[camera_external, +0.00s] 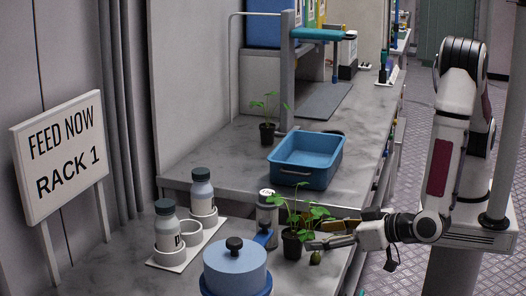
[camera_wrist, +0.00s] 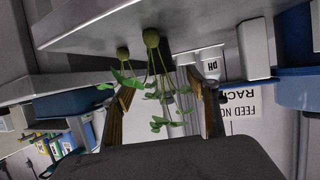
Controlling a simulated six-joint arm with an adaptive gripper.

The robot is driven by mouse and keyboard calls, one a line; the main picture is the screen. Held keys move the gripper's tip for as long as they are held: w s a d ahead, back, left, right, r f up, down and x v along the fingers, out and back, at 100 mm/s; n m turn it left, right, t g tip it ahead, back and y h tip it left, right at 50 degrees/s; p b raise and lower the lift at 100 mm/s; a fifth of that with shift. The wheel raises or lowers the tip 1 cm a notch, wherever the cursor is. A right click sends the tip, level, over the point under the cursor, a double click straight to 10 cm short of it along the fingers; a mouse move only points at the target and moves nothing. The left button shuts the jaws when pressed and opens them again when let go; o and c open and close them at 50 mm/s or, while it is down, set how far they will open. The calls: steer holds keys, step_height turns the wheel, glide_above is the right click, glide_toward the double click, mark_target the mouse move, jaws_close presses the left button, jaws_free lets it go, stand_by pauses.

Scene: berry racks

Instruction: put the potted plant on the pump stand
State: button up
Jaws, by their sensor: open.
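I cannot tell whether the fingers touch the plant. I cannot tell for sure which thing is the pump stand.
A second potted plant (camera_external: 267,133) and a blue tray (camera_external: 306,172) stand on the back bench, near a grey post with a teal arm (camera_external: 316,34). Bottles in a white holder (camera_external: 173,257), a metal canister (camera_external: 266,217) and a blue lidded pot (camera_external: 235,268) crowd the front bench.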

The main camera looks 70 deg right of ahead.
mark_target(296, 233)
steer(key=shift+x, duration=1.3)
steer(key=shift+w, duration=0.1)
steer(key=shift+w+d, duration=0.15)
steer(key=shift+w, duration=0.65)
steer(key=shift+x, duration=1.8)
steer(key=shift+r, duration=0.2)
steer(key=c, duration=1.4)
steer(key=shift+r, duration=0.1)
